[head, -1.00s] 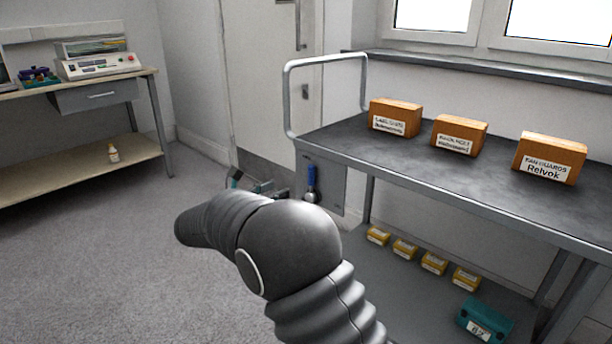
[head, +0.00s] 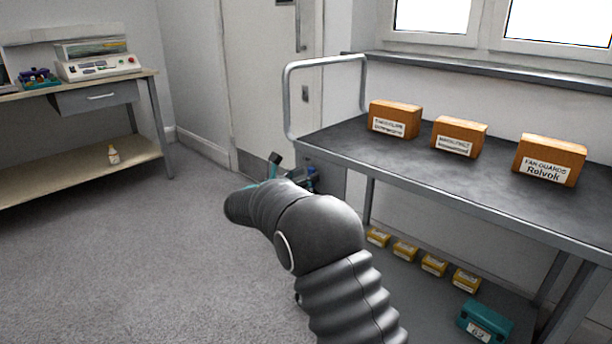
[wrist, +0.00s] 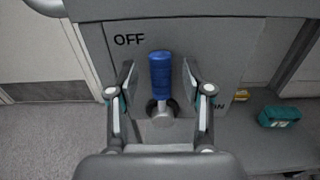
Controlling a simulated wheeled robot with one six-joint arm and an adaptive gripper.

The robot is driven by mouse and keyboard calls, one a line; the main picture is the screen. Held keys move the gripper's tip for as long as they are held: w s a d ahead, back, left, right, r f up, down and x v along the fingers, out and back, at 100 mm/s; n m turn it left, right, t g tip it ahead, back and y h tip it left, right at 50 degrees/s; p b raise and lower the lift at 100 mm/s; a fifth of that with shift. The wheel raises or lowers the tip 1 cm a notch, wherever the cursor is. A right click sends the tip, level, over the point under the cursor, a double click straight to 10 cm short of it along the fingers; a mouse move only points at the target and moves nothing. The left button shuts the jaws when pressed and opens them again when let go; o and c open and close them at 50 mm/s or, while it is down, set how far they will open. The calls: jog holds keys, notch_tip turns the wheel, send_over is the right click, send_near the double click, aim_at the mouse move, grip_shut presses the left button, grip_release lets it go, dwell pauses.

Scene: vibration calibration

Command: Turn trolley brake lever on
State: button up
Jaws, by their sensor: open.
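The brake lever (wrist: 160,72) has a blue handle on a metal stem and a round dark pivot. It points straight up on the trolley's grey end panel (wrist: 210,42). The word OFF is at its upper left; ON is at the lower right, partly hidden by a finger. My gripper (wrist: 158,78) is open, with one finger on each side of the blue handle and a gap on both sides. In the head view, my arm hides most of the panel, and only a bit of the blue handle (head: 313,173) shows beside my gripper (head: 278,168).
The trolley (head: 420,177) carries orange boxes (head: 459,138) on top. Its lower shelf holds several small yellow boxes (head: 405,249) and a teal box (head: 485,321). A workbench (head: 90,168) stands at the left. A door (head: 262,90) is behind. The floor at the left is clear.

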jog(key=shift+w+d, duration=0.25)
jog(key=shift+w, duration=0.05)
grip_shut()
